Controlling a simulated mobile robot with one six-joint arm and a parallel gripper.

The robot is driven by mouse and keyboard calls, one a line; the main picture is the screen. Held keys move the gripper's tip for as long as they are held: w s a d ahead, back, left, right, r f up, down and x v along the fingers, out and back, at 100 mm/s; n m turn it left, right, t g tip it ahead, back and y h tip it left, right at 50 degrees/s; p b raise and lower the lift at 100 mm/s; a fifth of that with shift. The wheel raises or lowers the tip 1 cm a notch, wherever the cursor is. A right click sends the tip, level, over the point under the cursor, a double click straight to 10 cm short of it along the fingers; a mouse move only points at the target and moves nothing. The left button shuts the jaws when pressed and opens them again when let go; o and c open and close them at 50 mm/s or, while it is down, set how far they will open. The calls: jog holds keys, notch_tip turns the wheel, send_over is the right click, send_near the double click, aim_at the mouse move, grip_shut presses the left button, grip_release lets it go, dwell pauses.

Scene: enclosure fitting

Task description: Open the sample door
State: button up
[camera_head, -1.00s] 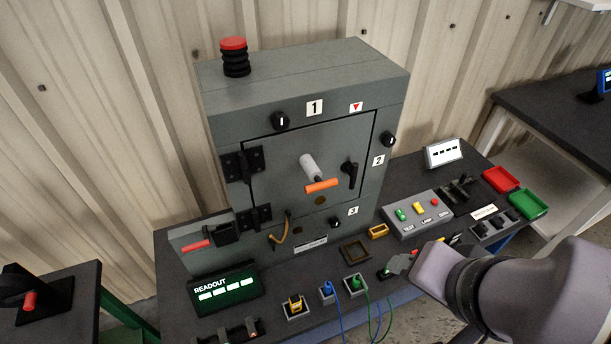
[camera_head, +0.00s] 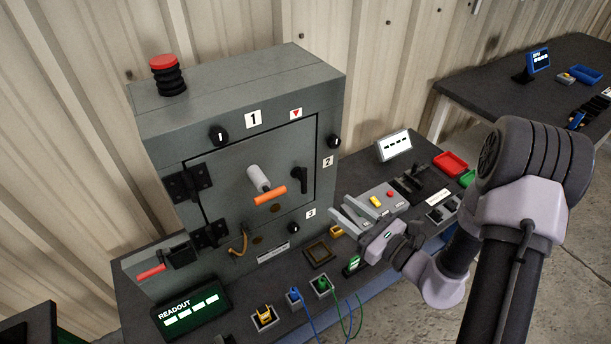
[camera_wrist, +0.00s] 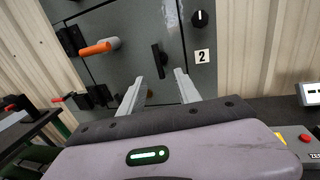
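The sample door (camera_head: 230,170) is the grey panel on the front of the grey enclosure (camera_head: 240,92), and it looks shut. Black hinges (camera_head: 188,183) are on its left side. A black lever handle (camera_head: 299,180) is near its right edge, hanging roughly upright; it also shows in the wrist view (camera_wrist: 160,61). A pale knob with an orange bar (camera_head: 269,194) sticks out of the door's middle. My gripper (camera_head: 343,210) is open and empty, in front of the enclosure's lower right. In the wrist view its fingers (camera_wrist: 158,80) stand apart on either side below the handle, with no visible contact.
A red-topped black stack (camera_head: 168,76) stands on the enclosure. Black dials (camera_head: 334,141) flank the door. On the bench are a readout (camera_head: 192,309), cabled connectors (camera_head: 322,285), a button box (camera_head: 382,200) and a red tray (camera_head: 451,164). Space before the door's upper part is clear.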

aim_at(306, 181)
jog(key=b+x, duration=0.1)
jog(key=x, duration=1.3)
jog(key=shift+s, duration=0.1)
jog(key=shift+c, duration=0.4)
grip_shut()
